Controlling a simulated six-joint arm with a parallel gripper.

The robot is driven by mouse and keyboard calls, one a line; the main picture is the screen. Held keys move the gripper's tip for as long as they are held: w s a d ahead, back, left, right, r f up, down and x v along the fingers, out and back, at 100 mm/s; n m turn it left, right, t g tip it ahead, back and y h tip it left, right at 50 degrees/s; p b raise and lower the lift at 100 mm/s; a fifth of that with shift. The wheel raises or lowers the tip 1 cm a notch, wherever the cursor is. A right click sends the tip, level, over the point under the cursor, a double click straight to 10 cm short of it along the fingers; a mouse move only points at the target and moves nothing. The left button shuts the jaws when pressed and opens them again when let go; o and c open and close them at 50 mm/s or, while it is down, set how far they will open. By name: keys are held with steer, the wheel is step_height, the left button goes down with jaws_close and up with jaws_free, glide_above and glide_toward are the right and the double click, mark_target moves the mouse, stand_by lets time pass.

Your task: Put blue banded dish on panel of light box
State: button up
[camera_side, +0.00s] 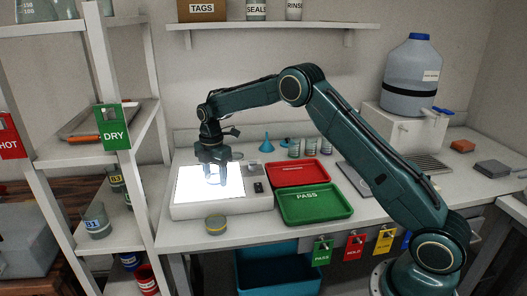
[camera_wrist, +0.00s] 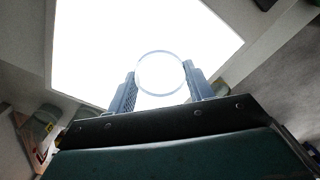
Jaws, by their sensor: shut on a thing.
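The light box (camera_side: 222,209) stands on the bench with its panel (camera_side: 183,190) glowing white. My gripper (camera_side: 214,181) is over the panel, pointing down. In the wrist view my gripper (camera_wrist: 160,73) is shut on a round clear dish with a bluish rim, the blue banded dish (camera_wrist: 160,54). The bright panel (camera_wrist: 90,45) fills the background behind the dish. In the side view the dish is washed out by the glare between the fingers. I cannot tell whether it touches the panel or is just above it.
A red tray (camera_side: 297,172) and a green PASS tray (camera_side: 316,205) lie to the right. A white shelf rack (camera_side: 140,195) stands close on the left.

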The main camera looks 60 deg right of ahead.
mark_target(215, 177)
steer(key=shift+f, duration=0.1)
steer(key=o, duration=1)
steer(key=shift+c, duration=0.2)
step_height(215, 177, up, 12)
steer(key=shift+r, duration=0.2)
stand_by(0.5)
